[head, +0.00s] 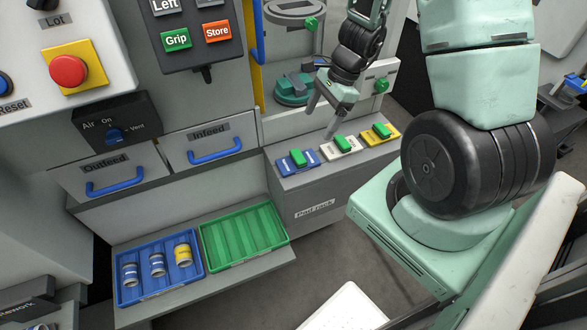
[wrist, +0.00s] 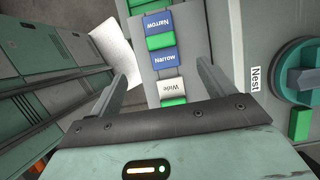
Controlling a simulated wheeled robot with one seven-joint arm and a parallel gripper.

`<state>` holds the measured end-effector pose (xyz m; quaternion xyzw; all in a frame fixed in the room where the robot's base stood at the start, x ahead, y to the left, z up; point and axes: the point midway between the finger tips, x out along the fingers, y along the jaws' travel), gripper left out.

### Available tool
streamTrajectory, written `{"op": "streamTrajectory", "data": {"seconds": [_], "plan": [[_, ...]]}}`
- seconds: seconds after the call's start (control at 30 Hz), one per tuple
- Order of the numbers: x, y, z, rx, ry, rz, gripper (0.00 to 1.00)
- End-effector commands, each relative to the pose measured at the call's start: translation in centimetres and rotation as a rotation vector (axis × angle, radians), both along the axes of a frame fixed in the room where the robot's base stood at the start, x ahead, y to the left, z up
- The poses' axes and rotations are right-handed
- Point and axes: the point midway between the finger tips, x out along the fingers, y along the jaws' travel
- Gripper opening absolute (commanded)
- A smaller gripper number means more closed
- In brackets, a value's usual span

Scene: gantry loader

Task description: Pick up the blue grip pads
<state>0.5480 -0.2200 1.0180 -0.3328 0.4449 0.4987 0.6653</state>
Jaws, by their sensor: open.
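The blue grip pads (head: 284,163) sit at the left end of the pad rack (head: 320,185), one on each side of a green block. In the wrist view they (wrist: 163,56) carry the word Narrow and lie toward the top, beyond my fingertips. My gripper (head: 322,121) is open and empty above the rack. In the wrist view its fingers (wrist: 162,78) stand apart, to either side of the rack strip. White pads (wrist: 171,87) marked Wide lie nearer the gripper, between the fingers in the picture. I cannot tell the exact height of the fingertips.
Yellow pads (head: 381,133) sit at the rack's right end. A blue tray (head: 127,293) holding several cans and an empty green tray (head: 285,239) lie on a shelf at lower left. A machine door frame and a teal-knobbed nest (wrist: 308,72) stand close by.

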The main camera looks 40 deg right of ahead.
Motion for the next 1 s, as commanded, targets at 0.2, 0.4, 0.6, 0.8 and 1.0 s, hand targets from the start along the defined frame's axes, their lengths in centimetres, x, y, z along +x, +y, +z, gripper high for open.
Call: {"op": "streamTrajectory", "data": {"seconds": [0.2, 0.4, 0.6, 0.8, 1.0], "plan": [[0.4, 1.8, -4.5, 0.003, 0.004, 0.002, 0.82], [0.8, 3.0, -7.3, 0.002, 0.001, 0.004, 0.82], [1.0, 3.5, -8.3, 0.0, 0.001, 0.005, 0.82], [1.6, 4.8, -10.5, 0.003, 0.002, 0.004, 0.82], [1.9, 5.5, -12.4, 0.0, 0.0, 0.004, 0.82]]}}
